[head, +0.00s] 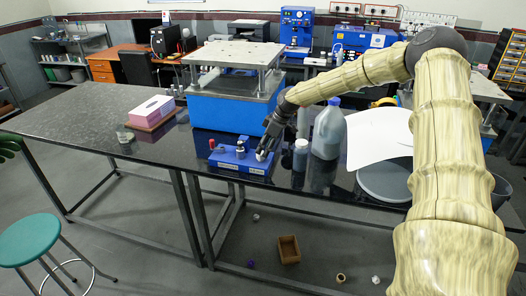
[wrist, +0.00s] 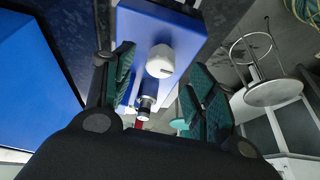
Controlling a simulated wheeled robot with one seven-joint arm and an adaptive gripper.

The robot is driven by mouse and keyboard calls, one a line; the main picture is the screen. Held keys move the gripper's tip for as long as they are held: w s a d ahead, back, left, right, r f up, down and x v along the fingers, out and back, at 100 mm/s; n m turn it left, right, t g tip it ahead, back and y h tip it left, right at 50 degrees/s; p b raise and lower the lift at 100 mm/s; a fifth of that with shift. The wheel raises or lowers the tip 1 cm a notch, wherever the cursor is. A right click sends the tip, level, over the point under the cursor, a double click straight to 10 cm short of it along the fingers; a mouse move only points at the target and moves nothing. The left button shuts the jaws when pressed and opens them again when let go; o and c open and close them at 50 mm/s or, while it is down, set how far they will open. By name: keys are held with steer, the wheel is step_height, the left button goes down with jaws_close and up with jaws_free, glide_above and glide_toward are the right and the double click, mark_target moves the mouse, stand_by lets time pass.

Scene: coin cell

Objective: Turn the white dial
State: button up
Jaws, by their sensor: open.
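The white dial (wrist: 160,61) sits on a small blue device in the wrist view, between and beyond my gripper's open fingers. My gripper (wrist: 157,95) is open, with green-padded fingers on either side, and nothing is held. In the head view the blue device (head: 228,163) stands near the front edge of the black table, and my gripper (head: 264,153) is at its right end. The dial is mostly hidden by my gripper there. A metal cylindrical part (wrist: 147,103) also stands on the device, nearer to my gripper than the dial in the wrist view.
A big blue press (head: 232,112) stands behind the device. A tissue box (head: 152,109) is at left, with clear black tabletop (head: 85,118) beyond.

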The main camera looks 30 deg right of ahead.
steer(key=v, duration=0.8)
steer(key=shift+r, duration=0.25)
steer(key=shift+d, duration=0.1)
steer(key=s+a+f+m+b, duration=0.1)
steer(key=s+a+f, duration=0.3)
steer(key=a+f, duration=1.1)
steer(key=s+a+f+m+g+b, duration=0.1)
steer(key=s+a+f+m+g, duration=0.15)
steer(key=s+a+f, duration=0.95)
steer(key=s+a+f+m+h, duration=0.1)
steer(key=s+f, duration=0.3)
steer(key=s, duration=0.7)
steer(key=s+a+f+m+h+b, duration=0.1)
steer(key=s+f, duration=0.4)
steer(key=s, duration=0.6)
steer(key=s+a+f+m+h+b, duration=0.1)
steer(key=s+a+f+m, duration=0.2)
steer(key=s, duration=0.8)
steer(key=shift+s+a+f+g, duration=0.25)
steer(key=shift+f+g, duration=0.2)
steer(key=shift+f, duration=0.55)
steer(key=shift+w, duration=0.1)
steer(key=shift+d, duration=0.1)
